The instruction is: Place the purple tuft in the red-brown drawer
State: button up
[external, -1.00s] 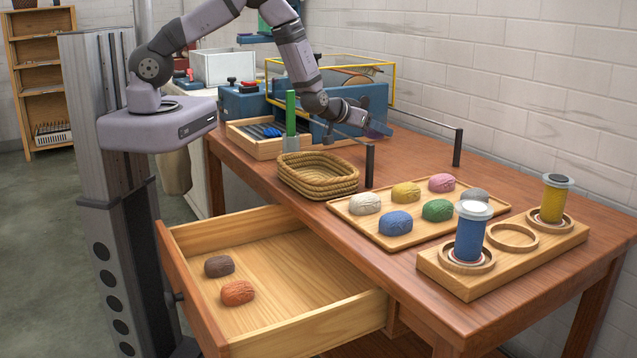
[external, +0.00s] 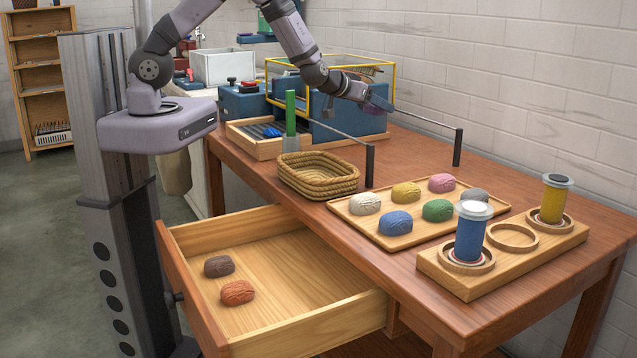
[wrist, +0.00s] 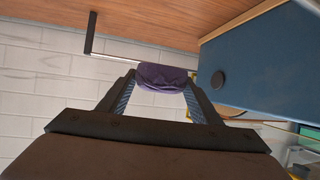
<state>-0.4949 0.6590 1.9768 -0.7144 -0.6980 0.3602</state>
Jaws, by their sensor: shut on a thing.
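The purple tuft (wrist: 162,77) is held between the two fingertips of my gripper (wrist: 163,84) in the wrist view. In the external view my gripper (external: 382,102) is raised over the back of the table, near the thin metal rail, and I cannot make out the tuft clearly there. The red-brown drawer (external: 189,288) is pulled open at the front left of the table, below and well apart from my gripper. A brown skein (external: 219,266) and an orange skein (external: 237,292) lie inside it, towards its front panel. The rest of its floor is bare.
A woven basket (external: 318,188) stands on the table beside the open drawer. A wooden tray (external: 357,222) holds several coloured skeins. A rack (external: 470,285) with blue and yellow spools is at the right. A metal rail (external: 330,128) on black posts and a blue machine (external: 350,125) are near my gripper.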

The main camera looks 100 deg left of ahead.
jog(key=w+d+r+m+t+h+b, duration=0.2)
jog(key=w+d+r+m+t+h, duration=0.15)
jog(key=w+d, duration=0.45)
jog(key=w+d+r+m+t+h+b, duration=0.2)
jog(key=w+d+r+m+h, duration=0.15)
jog(key=d, duration=0.75)
jog(key=s+d+m+h+b, duration=0.15)
jog(key=d+m+h, duration=0.25)
jog(key=d, duration=0.8)
jog(key=d+m+h+b, duration=0.2)
jog(key=d+m+h, duration=0.3)
jog(key=d, duration=0.6)
jog(key=m+g+h+b, duration=0.4)
jog(key=m+g+h, duration=0.3)
jog(key=m+g, duration=0.25)
send_over(261, 320)
jog(key=w+d, duration=0.1)
jog(key=d, duration=0.2)
notch_tip(261, 320, down, 7)
notch_tip(261, 320, down, 18)
jog(key=shift+w+m, duration=0.15)
jog(key=shift+m, duration=0.2)
jog(key=shift+f+b, duration=0.6)
jog(key=shift+f, duration=5)
jog(key=shift+c, duration=0.2)
jog(key=shift+f, duration=0.1)
